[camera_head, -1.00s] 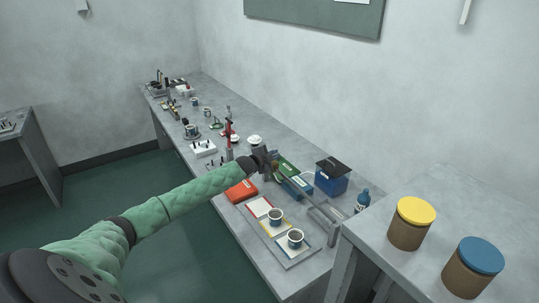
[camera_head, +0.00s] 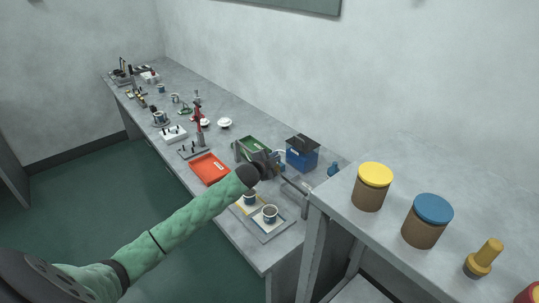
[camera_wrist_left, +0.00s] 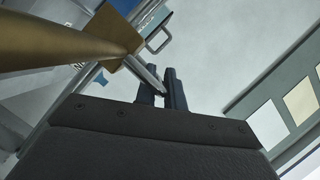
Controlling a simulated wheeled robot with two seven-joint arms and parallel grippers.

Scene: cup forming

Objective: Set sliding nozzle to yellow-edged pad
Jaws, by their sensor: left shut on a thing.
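My left gripper (camera_head: 270,164) is over the bench, above and behind the far end of a pad tray (camera_head: 266,237). In the left wrist view its fingers (camera_wrist_left: 168,88) are shut around the narrow pale end of a brass-coloured tapered piece (camera_wrist_left: 125,38), apparently the sliding nozzle. The grip itself is partly hidden. The yellow-edged pad (camera_head: 240,208) lies in the tray with a cup (camera_head: 250,198) on it, partly behind my arm. The blue-edged pad (camera_head: 283,212) bears another cup (camera_head: 270,213). Pads also show in the left wrist view (camera_wrist_left: 299,101). My right gripper is not in view.
An orange tray (camera_head: 209,168) lies left of my gripper, a green-lined box (camera_head: 255,146) and a blue box (camera_head: 301,158) behind. A grey rail (camera_head: 296,190) runs beside the pad tray. Jars with yellow (camera_head: 374,174) and blue (camera_head: 433,208) lids stand on the higher right table.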

